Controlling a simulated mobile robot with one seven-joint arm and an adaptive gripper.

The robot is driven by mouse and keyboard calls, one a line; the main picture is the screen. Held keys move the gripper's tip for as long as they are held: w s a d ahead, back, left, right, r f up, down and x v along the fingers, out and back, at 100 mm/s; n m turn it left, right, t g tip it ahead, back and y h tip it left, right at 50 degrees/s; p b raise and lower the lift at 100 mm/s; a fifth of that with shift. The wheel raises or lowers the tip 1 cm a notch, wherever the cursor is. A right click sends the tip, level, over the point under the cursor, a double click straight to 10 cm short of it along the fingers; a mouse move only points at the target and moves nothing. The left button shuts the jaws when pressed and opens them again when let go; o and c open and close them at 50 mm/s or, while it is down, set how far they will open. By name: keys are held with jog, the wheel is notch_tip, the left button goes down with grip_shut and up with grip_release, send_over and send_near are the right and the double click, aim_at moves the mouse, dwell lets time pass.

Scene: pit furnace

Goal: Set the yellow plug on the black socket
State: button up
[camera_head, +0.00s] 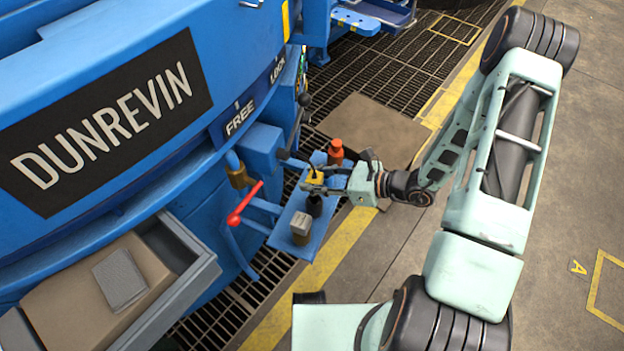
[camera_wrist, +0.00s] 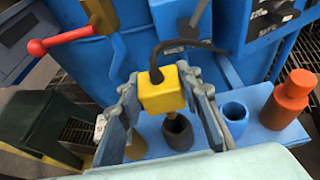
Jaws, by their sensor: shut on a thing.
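The yellow plug (camera_wrist: 161,91) is a small block with a black cable at its back and a brass-coloured stem below. My gripper (camera_wrist: 165,95) is shut on it, one finger on each side. The plug also shows in the head view (camera_head: 315,177). The black socket (camera_wrist: 178,134) is a dark upright cup on a blue shelf, directly below the plug; it also shows in the head view (camera_head: 314,205). The stem points down at the socket's mouth. I cannot tell whether its tip is inside. The plug looks about upright.
The blue shelf (camera_head: 281,237) also carries an orange-red plug (camera_wrist: 288,98), a blue socket (camera_wrist: 235,113) and a pale grey block on a brass-coloured base (camera_head: 301,223). A red-handled lever (camera_head: 240,206) sticks out left of the shelf. An open drawer (camera_head: 200,262) is at lower left.

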jog(key=shift+f, duration=0.1)
jog(key=shift+f+b, duration=2.1)
jog(key=shift+f, duration=0.7)
jog(key=shift+f+b, duration=0.65)
jog(key=o, duration=0.9)
jog(key=shift+d+r, duration=0.1)
jog(key=shift+p+v, duration=1.7)
jog(key=shift+v, duration=3.75)
